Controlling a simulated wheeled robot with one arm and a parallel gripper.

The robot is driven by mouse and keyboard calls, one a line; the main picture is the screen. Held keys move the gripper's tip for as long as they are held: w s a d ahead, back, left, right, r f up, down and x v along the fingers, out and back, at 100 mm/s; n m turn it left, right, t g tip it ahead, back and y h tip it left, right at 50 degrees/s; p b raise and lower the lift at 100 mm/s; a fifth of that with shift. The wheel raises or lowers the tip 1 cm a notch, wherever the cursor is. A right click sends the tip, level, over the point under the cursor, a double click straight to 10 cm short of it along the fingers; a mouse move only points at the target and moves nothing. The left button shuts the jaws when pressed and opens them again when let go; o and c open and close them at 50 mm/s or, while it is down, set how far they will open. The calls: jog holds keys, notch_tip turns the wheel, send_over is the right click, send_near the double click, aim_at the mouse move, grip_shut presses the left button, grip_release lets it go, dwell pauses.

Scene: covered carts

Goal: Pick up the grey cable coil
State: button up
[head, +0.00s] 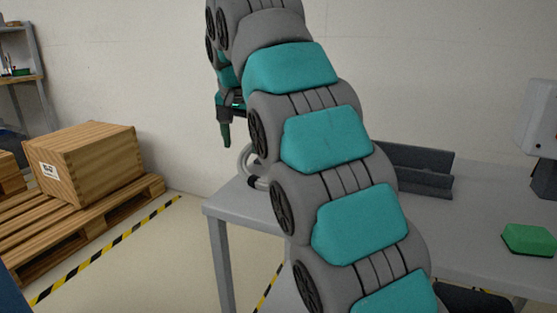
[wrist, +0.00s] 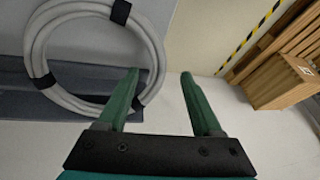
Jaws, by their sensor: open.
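The grey cable coil (wrist: 34,45) is a ring of light grey loops with black ties. It fills the upper left of the wrist view, in front of a dark grey angled rack (wrist: 18,88). In the head view only the coil's left edge (head: 246,160) shows at the table's back left; my arm hides the rest. My gripper (wrist: 160,73) is open, with two green fingers. The left finger overlaps the coil's lower right rim in the picture; I cannot tell if it touches.
The grey table (head: 470,225) carries the rack (head: 420,170), a green block (head: 529,240) and a pale machine (head: 541,125) at right. A wooden crate (head: 95,165) sits on a pallet (head: 140,197) at left, inside yellow-black floor tape. A pale wall stands behind.

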aim_at(244, 156)
jog(key=shift+w+d+f, duration=0.15)
jog(key=shift+w+f, duration=0.05)
jog(key=shift+f, duration=0.8)
jog(key=shift+x, duration=1.15)
jog(key=shift+c, duration=0.4)
grip_shut()
